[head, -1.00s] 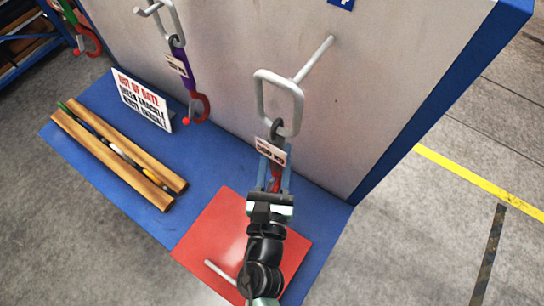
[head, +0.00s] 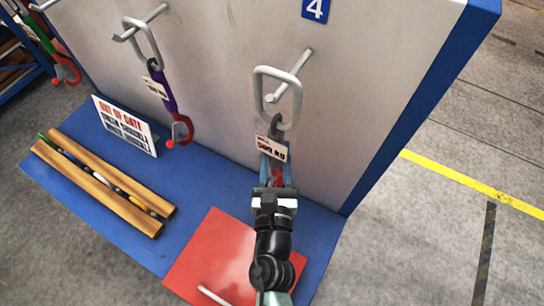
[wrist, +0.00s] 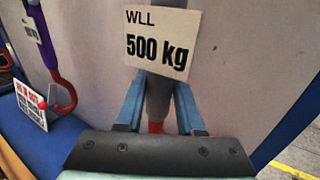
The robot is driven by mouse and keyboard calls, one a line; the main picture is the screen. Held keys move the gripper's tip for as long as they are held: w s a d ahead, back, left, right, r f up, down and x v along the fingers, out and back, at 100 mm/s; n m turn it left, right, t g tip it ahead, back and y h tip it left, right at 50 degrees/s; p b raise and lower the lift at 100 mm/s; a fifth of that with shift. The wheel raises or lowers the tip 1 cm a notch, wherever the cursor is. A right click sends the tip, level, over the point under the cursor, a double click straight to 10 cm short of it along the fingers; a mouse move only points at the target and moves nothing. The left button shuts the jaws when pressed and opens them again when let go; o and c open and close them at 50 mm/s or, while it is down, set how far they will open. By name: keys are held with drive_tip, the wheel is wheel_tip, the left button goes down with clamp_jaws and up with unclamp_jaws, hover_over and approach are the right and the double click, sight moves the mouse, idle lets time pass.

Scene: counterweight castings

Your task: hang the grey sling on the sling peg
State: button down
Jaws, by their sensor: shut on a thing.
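The grey sling (head: 277,126) has a large pale ring (head: 257,90) at its top, a "WLL 500 kg" tag, and a red part lower down. My gripper (head: 275,170) is shut on the sling below the ring and holds it upright before the panel. In the wrist view, the blue fingers (wrist: 158,108) flank the grey sling body (wrist: 158,92), partly hidden by the tag (wrist: 160,48). The sling peg (head: 291,72) sticks out of the panel below a blue "4" sign. Its tip shows inside the ring's opening; I cannot tell whether it passes through.
A purple sling (head: 168,100) hangs from another peg (head: 140,22) to the left, and a green one (head: 42,42) further left.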

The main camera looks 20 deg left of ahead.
drive_tip(key=shift+w+d+b, duration=0.15)
drive_tip(key=shift+w+b, duration=0.2)
drive_tip(key=shift+w, duration=0.55)
drive_tip(key=shift+w+d+f+b, duration=0.1)
drive_tip(key=shift+w+f+b, duration=0.2)
drive_tip(key=shift+f+b, duration=0.3)
drive_tip(key=shift+w+f+b, duration=0.25)
drive_tip(key=shift+f+b, duration=0.15)
drive_tip(key=shift+b, duration=0.25)
drive_tip(key=shift+c, duration=2.2)
unclamp_jaws()
drive_tip(key=shift+f, duration=0.1)
drive_tip(key=shift+s+f, duration=0.1)
drive_tip(key=shift+f, duration=0.25)
drive_tip(key=b+v, duration=0.4)
drive_tip(key=v, duration=0.9)
drive_tip(key=shift+r, duration=0.35)
